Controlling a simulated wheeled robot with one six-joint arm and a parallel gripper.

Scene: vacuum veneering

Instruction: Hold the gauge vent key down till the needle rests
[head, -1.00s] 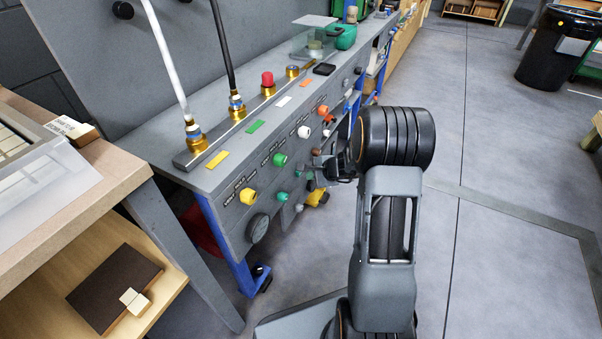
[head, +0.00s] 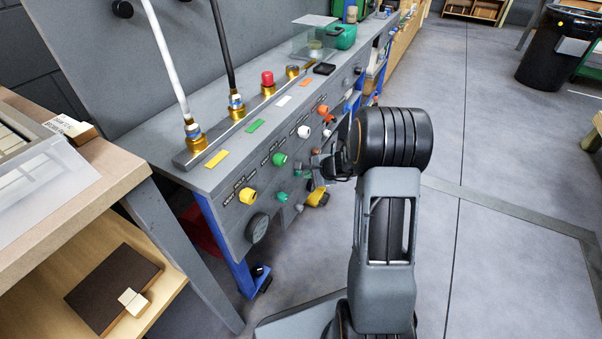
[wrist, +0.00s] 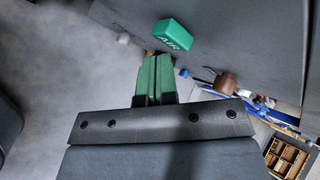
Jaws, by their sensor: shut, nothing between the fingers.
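My gripper (wrist: 154,78) is shut and empty, its two green fingers side by side in the wrist view. Just beyond the fingertips, a green block marked "AIR" (wrist: 172,36) sticks out from the grey panel; a visible gap lies between them and it. A yellow part shows partly behind the fingertips. In the head view my gripper is in front of the bench's front panel, partly hidden by my own wrist. A round dark gauge (head: 257,228) sits low on the panel's near end; its needle is too small to read. I cannot tell which control is the vent key.
Yellow (head: 248,196), green (head: 280,159) and white (head: 303,132) knobs line the panel (head: 232,222). A brown knob (wrist: 224,83) is right of my fingers in the wrist view. A wooden shelf unit (head: 105,195) stands at left.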

